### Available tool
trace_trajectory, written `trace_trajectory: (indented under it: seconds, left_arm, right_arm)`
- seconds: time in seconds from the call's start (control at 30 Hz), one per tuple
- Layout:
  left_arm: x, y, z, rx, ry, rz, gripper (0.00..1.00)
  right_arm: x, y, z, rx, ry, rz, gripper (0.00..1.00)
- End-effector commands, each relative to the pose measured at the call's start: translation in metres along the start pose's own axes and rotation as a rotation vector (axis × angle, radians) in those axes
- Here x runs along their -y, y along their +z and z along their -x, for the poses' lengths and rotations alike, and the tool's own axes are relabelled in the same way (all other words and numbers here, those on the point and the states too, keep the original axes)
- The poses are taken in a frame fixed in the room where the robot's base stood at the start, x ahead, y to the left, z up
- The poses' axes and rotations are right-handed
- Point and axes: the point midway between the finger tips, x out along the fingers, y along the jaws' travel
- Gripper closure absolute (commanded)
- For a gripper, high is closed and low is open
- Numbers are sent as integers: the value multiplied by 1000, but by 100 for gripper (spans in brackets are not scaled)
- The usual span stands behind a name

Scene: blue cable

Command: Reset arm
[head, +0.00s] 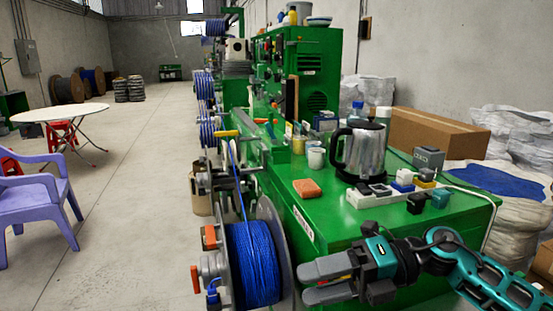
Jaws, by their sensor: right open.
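My right gripper (312,281) shows at the lower middle in the head view, with its arm coming in from the right. Its two grey fingers point left and are apart, with nothing between them. It is in front of the green machine top, just right of the blue cable (250,262) wound on a large metal spool. A strand of the cable runs up from the spool to the guides (228,178) on the machine. My left gripper is not in view.
The green machine top (345,228) holds an orange sponge (307,188), a steel kettle (359,155) and several small blocks. A cardboard box (430,138) stands behind.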

Motion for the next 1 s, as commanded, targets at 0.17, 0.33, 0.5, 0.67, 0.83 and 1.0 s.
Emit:
trace_trajectory:
  seconds: [0.17, 0.33, 0.5, 0.67, 0.83, 1.0]
  left_arm:
    - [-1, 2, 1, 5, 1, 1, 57]
    - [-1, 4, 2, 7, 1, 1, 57]
    - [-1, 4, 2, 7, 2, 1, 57]
    - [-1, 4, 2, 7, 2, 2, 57]
    - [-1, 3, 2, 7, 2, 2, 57]
    - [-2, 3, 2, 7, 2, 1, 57]
  right_arm:
    - [-3, 6, -24, 273, 358, -273, 37]
    - [29, 15, -10, 589, 601, -613, 37]
    - [103, -4, 15, 928, 742, -1020, 37]
    - [190, -66, 34, 1240, 777, -1441, 37]
    - [251, -146, 40, 1469, 736, -1792, 37]
    - [273, -190, 39, 1566, 699, -1961, 37]
